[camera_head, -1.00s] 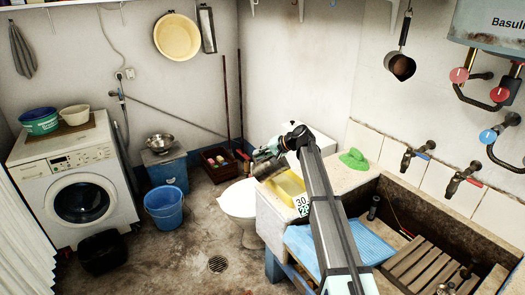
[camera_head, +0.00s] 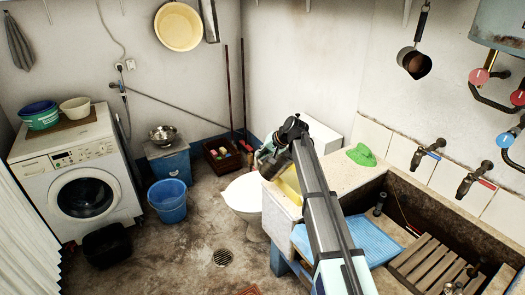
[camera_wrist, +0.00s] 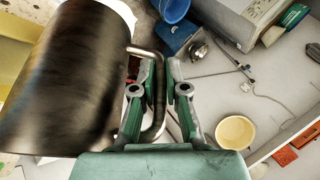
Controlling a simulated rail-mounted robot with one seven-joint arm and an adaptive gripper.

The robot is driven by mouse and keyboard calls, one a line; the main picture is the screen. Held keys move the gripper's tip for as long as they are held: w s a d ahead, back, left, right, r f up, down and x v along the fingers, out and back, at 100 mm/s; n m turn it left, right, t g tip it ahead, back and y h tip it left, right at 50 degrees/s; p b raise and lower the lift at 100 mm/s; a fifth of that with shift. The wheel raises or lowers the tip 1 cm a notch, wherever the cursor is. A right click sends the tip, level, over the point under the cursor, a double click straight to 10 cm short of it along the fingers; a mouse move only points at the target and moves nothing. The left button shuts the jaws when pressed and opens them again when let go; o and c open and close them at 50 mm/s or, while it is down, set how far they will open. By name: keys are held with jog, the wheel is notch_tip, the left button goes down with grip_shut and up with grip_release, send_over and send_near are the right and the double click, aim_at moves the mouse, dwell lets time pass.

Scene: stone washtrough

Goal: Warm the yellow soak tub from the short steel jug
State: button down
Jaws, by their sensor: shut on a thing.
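The short steel jug (camera_wrist: 75,75) is dark and fills the left of the wrist view. Its bent handle (camera_wrist: 158,100) passes between the fingers of my gripper (camera_wrist: 165,82), which is shut on it. In the head view the jug (camera_head: 270,165) is small, tilted, and close to the yellow soak tub (camera_head: 291,187). The tub sits on the left end of the stone ledge, partly hidden behind my arm. My gripper (camera_head: 278,152) is at the tub's far left side. The jug's contents and any flow are not visible.
A green scrubber (camera_head: 361,155) lies on the ledge (camera_head: 335,172) right of my arm. A blue ribbed mat (camera_head: 365,240) and wooden slatted rack (camera_head: 437,268) are nearer. Taps (camera_head: 428,152) project from the wall. A white toilet (camera_head: 243,195) stands left of the ledge.

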jog(key=shift+f+h, duration=0.2)
jog(key=shift+h, duration=0.1)
jog(key=shift+a, duration=0.1)
